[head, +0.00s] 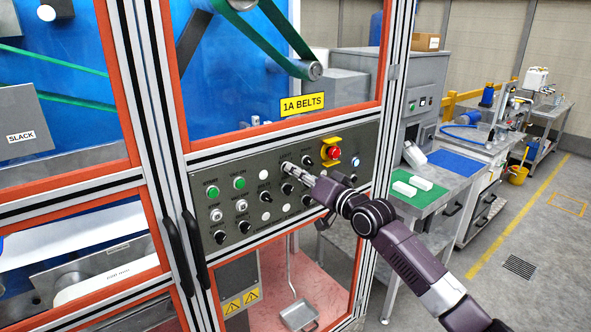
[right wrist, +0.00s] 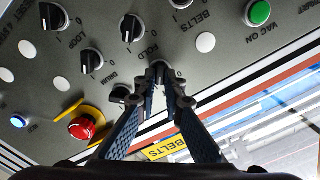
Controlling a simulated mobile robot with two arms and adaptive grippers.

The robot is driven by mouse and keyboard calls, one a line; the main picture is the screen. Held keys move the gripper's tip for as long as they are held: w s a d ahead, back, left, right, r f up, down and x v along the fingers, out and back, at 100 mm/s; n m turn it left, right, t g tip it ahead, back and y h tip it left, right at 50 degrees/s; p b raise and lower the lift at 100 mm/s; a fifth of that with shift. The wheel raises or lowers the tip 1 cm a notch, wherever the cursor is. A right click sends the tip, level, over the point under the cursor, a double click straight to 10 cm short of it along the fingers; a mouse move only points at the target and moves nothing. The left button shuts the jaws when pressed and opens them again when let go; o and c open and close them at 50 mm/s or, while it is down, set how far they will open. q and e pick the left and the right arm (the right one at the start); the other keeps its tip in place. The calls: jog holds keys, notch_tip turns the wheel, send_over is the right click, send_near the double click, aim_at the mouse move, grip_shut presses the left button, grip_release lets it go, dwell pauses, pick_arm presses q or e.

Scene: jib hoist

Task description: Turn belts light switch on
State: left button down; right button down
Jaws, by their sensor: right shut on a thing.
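A grey control panel (head: 225,178) carries several black rotary switches, green buttons and white lamps. My right gripper (head: 289,168) reaches in from the right to the upper row of the panel, below the yellow 1A BELTS sign (head: 302,103). In the right wrist view my right gripper (right wrist: 166,80) is shut on a switch knob (right wrist: 158,68). The fingers hide most of this knob and its label, so I cannot tell its position. Knobs marked BELTS (right wrist: 181,3), FOLD (right wrist: 131,28) and DRUM (right wrist: 92,62) are near it. My left gripper is not in view.
A red emergency stop (head: 333,152) in a yellow guard is right of the gripper; it also shows in the right wrist view (right wrist: 82,128). Door handles (head: 194,250) stand out at the left. A bench (head: 425,200) with white blocks is at the right.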

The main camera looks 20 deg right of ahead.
jog(key=shift+m, duration=0.9)
jog(key=c, duration=2)
grip_release()
jog(key=shift+c, duration=0.2)
jog(key=v, duration=1.2)
